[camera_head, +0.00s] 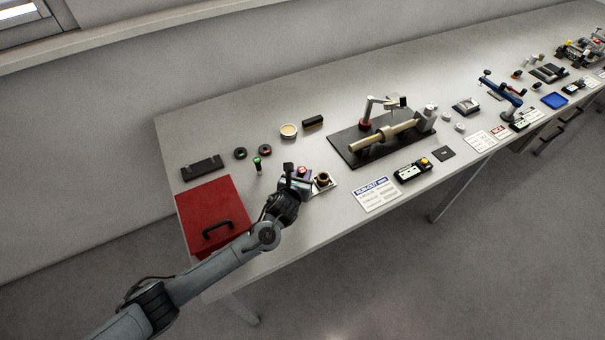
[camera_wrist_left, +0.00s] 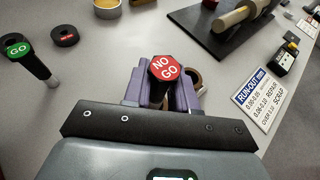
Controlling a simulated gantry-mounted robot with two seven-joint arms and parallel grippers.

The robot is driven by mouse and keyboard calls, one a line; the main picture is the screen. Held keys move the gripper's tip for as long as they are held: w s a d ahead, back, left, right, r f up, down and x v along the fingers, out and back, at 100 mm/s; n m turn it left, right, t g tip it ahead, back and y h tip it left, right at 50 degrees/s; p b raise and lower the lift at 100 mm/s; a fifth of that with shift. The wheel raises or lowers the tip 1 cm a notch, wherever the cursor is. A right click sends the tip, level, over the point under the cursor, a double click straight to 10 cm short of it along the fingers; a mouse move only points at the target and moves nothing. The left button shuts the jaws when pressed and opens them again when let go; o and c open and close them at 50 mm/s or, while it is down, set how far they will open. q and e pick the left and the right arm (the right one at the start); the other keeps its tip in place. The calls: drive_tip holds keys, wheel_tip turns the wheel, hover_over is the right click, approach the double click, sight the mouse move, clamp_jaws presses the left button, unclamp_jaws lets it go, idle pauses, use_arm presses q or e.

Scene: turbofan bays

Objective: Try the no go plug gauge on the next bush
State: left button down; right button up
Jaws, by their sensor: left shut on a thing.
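My left gripper (camera_head: 294,182) is shut on the no go plug gauge (camera_wrist_left: 165,68), whose red hexagonal end reads "NO GO" in the left wrist view. Its red end also shows in the head view (camera_head: 303,170). The purple fingers (camera_wrist_left: 160,92) grip it from both sides and its lower end is hidden. A brown bush (camera_head: 323,179) stands on a light plate just right of the gripper. Part of it shows behind the fingers in the left wrist view (camera_wrist_left: 195,79). I cannot tell the gauge's height over the bench. My right gripper is out of view.
The green-topped GO gauge (camera_head: 257,162) stands left of the gripper. Black rings (camera_head: 239,153) and a red case (camera_head: 212,217) lie farther left. A run-out card (camera_head: 376,194) and a shaft fixture on a black plate (camera_head: 345,150) are to the right.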

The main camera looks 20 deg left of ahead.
use_arm(q)
drive_tip(key=shift+f, duration=0.2)
idle(0.6)
drive_tip(key=shift+f, duration=0.2)
idle(0.7)
drive_tip(key=shift+f, duration=0.15)
idle(0.7)
drive_tip(key=shift+r+p, duration=3.5)
drive_tip(key=shift+p, duration=0.05)
drive_tip(key=shift+r, duration=0.15)
